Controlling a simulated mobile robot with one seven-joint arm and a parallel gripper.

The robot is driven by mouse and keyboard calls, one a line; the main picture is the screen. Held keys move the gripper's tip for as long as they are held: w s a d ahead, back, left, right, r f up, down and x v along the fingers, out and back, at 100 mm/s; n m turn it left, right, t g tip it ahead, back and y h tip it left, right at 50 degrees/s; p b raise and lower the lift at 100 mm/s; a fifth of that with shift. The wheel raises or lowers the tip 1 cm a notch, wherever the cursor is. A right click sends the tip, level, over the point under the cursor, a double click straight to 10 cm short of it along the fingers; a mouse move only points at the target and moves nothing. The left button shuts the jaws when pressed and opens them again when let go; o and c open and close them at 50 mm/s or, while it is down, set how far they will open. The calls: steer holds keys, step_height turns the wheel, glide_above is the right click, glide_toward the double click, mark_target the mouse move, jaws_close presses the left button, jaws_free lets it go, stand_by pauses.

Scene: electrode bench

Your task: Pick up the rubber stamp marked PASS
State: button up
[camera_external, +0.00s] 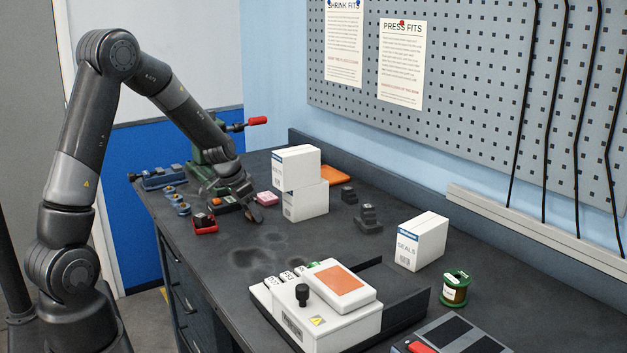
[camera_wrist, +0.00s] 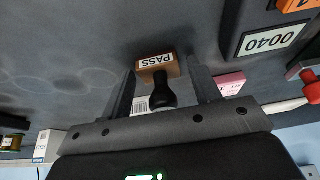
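The rubber stamp marked PASS shows in the wrist view as a brown block (camera_wrist: 158,66) with a white PASS label and a black knob handle (camera_wrist: 162,95). It lies between the two fingers of my gripper (camera_wrist: 165,80), which are apart, with a visible gap on each side of the handle. In the external view my gripper (camera_external: 250,204) is low over the far left part of the bench, and I cannot make out the stamp there.
A pink block (camera_wrist: 229,83) sits close to the right finger; it shows in the external view too (camera_external: 268,198). A red tray (camera_external: 205,226) is left of the gripper. Stacked white boxes (camera_external: 304,205) stand to the right. The bench middle is mostly clear.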

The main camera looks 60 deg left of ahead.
steer(key=c, duration=0.8)
steer(key=shift+r, duration=0.15)
